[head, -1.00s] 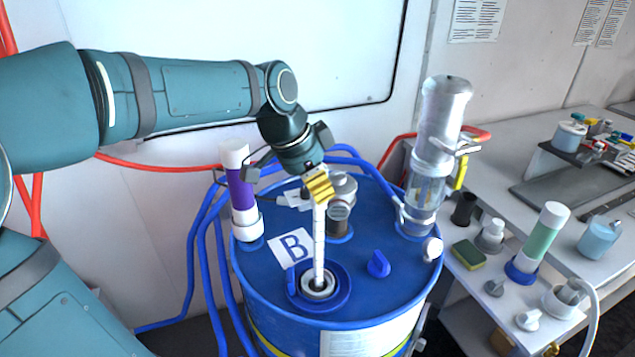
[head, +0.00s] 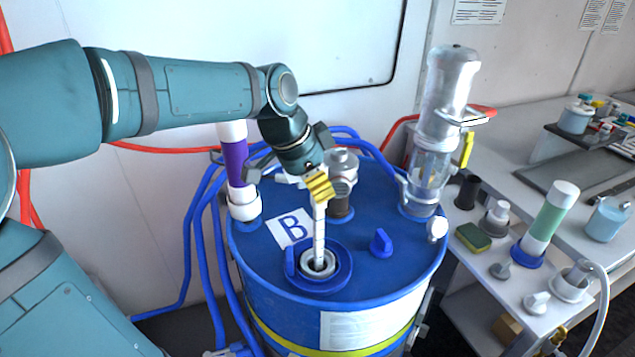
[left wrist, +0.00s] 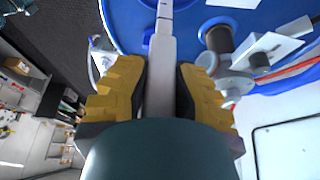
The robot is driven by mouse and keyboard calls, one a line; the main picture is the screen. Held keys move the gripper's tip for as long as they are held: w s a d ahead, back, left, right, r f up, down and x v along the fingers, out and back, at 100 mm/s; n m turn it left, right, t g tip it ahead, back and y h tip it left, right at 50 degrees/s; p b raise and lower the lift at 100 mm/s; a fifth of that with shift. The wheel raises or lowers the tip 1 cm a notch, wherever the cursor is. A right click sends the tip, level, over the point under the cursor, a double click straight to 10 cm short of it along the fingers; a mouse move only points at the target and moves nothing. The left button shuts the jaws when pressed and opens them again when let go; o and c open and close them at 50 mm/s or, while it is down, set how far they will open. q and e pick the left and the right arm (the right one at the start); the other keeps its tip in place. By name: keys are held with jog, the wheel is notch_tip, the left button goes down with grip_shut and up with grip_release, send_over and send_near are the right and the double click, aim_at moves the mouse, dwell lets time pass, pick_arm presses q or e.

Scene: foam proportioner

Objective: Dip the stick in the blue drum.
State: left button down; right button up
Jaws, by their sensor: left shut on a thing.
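The blue drum (head: 340,293) stands in the middle of the head view with a "B" label (head: 291,227) on its lid. My left gripper (head: 319,186) is shut on the white stick (head: 319,230), above the lid. The stick hangs about upright, its lower end in the round opening (head: 318,265) of the drum; the tip is hidden inside. In the left wrist view, the yellow fingers (left wrist: 158,95) hold the stick (left wrist: 161,50) between them. My right gripper is not in view.
On the lid stand a purple-and-white tube (head: 236,170), a grey fitting (head: 341,175), a clear pump cylinder (head: 432,140) and a blue cap (head: 381,243). Blue hoses run behind the drum. A side bench (head: 590,255) at right holds a green tube (head: 548,225) and a sponge (head: 473,237).

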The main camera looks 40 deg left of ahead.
aim_at(314, 221)
pick_arm(q)
notch_tip(314, 221, down, 2)
jog(key=shift+b, duration=0.6)
jog(key=shift+f+b, duration=2.35)
jog(key=shift+f, duration=0.5)
jog(key=shift+f+b, duration=0.7)
jog(key=shift+f, duration=0.55)
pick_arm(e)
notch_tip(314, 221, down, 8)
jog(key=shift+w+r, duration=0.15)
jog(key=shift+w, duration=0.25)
